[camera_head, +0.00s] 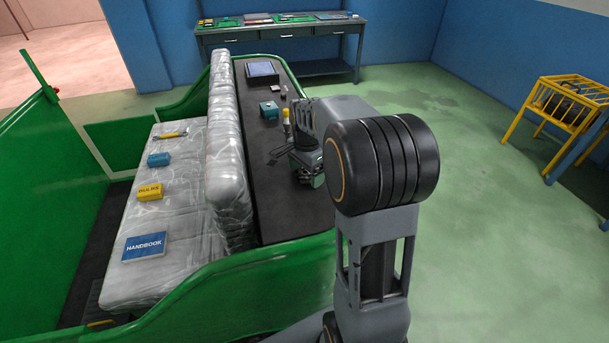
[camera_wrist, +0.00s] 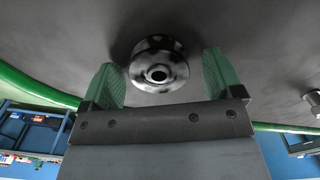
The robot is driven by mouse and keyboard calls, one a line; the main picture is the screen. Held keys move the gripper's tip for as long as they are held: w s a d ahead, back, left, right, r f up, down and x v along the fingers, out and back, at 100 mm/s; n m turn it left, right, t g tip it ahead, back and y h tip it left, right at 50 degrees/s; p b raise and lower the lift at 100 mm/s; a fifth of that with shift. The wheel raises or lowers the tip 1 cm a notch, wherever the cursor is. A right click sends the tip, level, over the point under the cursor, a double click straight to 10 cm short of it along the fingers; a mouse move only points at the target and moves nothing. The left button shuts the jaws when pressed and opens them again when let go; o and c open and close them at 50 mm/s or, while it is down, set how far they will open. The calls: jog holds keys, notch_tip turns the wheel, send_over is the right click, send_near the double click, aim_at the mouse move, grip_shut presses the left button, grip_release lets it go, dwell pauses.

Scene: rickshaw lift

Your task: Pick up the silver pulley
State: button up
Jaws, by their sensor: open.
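The silver pulley (camera_wrist: 158,68) shows in the upper middle of the wrist view, a round shiny metal piece with a dark hole at its centre, resting on a dark surface. My gripper (camera_wrist: 160,64) is open, with one green finger to each side of the pulley in that view. Gaps show between the pulley and both fingers, so neither appears to touch it. In the head view my gripper (camera_head: 308,172) is low over the dark shelf (camera_head: 262,190) behind the seat back. I cannot make out the pulley there; my arm hides that part of the shelf.
A second small metal piece (camera_wrist: 313,101) is at the wrist view's right edge. Open green floor lies right.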

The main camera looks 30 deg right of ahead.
jog(key=shift+c, duration=0.2)
jog(key=c, duration=1.1)
jog(key=shift+r, duration=0.15)
